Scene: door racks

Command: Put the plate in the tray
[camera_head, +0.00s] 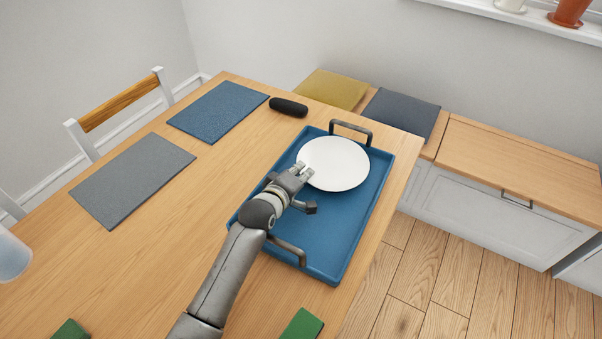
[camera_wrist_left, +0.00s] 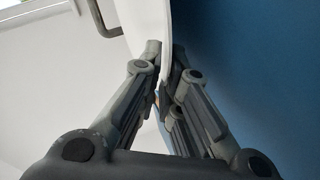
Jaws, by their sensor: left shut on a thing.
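The white round plate (camera_head: 338,163) is over the far half of the blue tray (camera_head: 335,235) in the head view. My left gripper (camera_head: 300,171) is shut on the plate's near-left rim. In the left wrist view the plate (camera_wrist_left: 150,25) shows edge-on between the fingers of my left gripper (camera_wrist_left: 165,62), with the blue tray (camera_wrist_left: 260,60) to the right. I cannot tell whether the plate touches the tray floor. The tray lies on the wooden table, and its near half is bare apart from my arm above it. My right gripper is not in view.
The tray has dark handles (camera_head: 352,130) at its far and near ends. A black cylindrical object (camera_head: 288,107), a blue mat (camera_head: 218,110) and a grey mat (camera_head: 132,178) lie on the table (camera_head: 190,235). A bench with cushions (camera_head: 402,112) stands beyond the table.

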